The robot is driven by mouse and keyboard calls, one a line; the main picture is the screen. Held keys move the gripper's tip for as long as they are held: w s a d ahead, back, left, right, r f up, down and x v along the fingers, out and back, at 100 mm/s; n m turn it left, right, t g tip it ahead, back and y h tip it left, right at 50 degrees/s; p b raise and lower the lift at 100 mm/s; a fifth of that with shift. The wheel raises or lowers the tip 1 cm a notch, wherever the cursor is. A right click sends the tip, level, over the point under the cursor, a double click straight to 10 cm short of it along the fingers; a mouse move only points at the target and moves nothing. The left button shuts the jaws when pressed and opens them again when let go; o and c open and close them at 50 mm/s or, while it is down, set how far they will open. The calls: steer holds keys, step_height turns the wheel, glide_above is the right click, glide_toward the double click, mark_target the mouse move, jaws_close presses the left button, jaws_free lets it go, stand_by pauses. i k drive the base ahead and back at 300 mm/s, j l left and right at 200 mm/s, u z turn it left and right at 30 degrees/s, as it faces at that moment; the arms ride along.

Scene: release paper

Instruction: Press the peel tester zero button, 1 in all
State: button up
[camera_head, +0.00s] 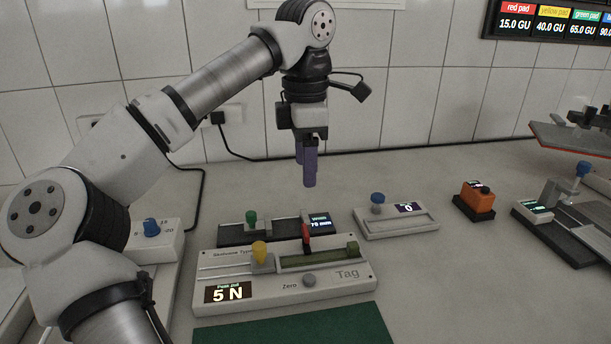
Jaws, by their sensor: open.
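The peel tester (215,265) is a pale box at the lower middle, with a display (229,292) reading 5 N. Its grey round zero button (309,280) sits on the front face beside the word "Zero".
Behind the tester stands a dark device with a green knob (251,217). To the right are a pale box with a blue knob (378,198) and an orange block (476,198). A green mat (300,328) lies in front. The counter at lower right is clear.

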mark_target(308, 277)
steer(key=k, duration=1)
